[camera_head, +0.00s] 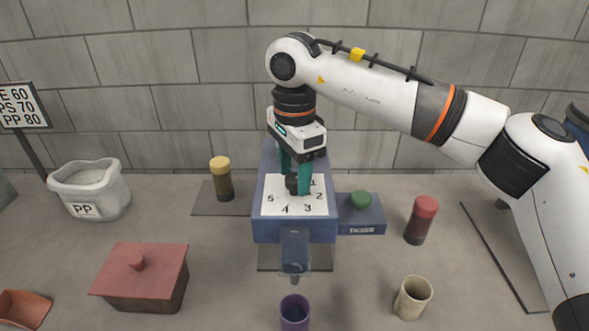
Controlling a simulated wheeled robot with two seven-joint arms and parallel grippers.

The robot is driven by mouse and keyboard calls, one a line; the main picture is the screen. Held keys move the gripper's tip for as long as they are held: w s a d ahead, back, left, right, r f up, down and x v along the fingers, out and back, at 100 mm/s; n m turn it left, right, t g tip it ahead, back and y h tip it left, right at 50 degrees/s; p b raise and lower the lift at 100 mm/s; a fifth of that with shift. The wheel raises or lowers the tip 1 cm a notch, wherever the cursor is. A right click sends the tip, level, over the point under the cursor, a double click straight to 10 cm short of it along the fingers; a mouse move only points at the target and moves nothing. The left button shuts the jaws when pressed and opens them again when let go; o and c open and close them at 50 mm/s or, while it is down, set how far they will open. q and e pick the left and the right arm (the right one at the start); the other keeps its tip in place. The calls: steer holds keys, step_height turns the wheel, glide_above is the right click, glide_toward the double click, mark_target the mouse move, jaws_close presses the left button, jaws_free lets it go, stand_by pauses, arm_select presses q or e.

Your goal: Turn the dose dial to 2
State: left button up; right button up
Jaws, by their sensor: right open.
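The dose dial (291,184) is a dark knob on a white face numbered around it, on top of a blue machine (268,231). The numbers 1, 2, 3, 4 and 5 show on the face (271,208), with 2 at the right. My right gripper (298,187) points down over the face, its green fingers around or beside the dial. It is open. The fingers partly cover the dial, so its pointer direction cannot be told. My left gripper is not in view.
A green button (361,199) sits on a blue box at the machine's right. A purple cup (294,311) stands below the spout (295,252). A beige cup (412,297), a red-capped jar (421,219), a yellow-capped jar (221,178), a red-lidded box (141,275) and a PP sack (90,189) stand around.

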mark_target(294, 177)
steer(key=shift+r, duration=0.1)
step_height(294, 177, up, 12)
steer(key=shift+b, duration=0.4)
